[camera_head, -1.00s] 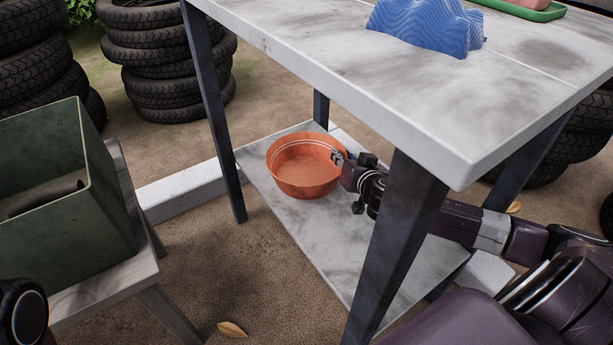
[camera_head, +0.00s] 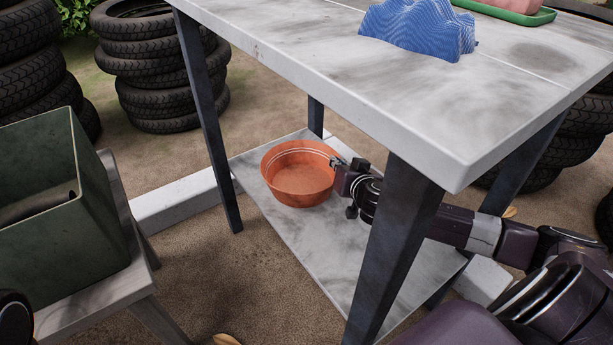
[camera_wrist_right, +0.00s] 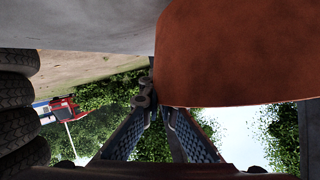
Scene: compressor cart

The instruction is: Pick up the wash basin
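The wash basin (camera_head: 300,190) is a round orange tub with white lines near its rim. It sits upright on the low grey shelf (camera_head: 330,245) under the table. My right gripper (camera_head: 341,162) is at the basin's right rim in the head view. In the right wrist view the basin's wall (camera_wrist_right: 245,55) fills the upper right, and the fingers of my right gripper (camera_wrist_right: 158,108) come close together at its edge, shut on the rim. The exact contact is partly hidden. My left gripper is out of view; only a dark arm part shows at the lower left.
The table (camera_head: 330,75) stands over the shelf, its front leg (camera_head: 395,250) close to my right arm. A blue wavy object (camera_head: 420,28) and a green tray (camera_head: 520,12) lie on top. A green bin (camera_head: 60,215) stands at left; tyres (camera_head: 165,70) are stacked behind.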

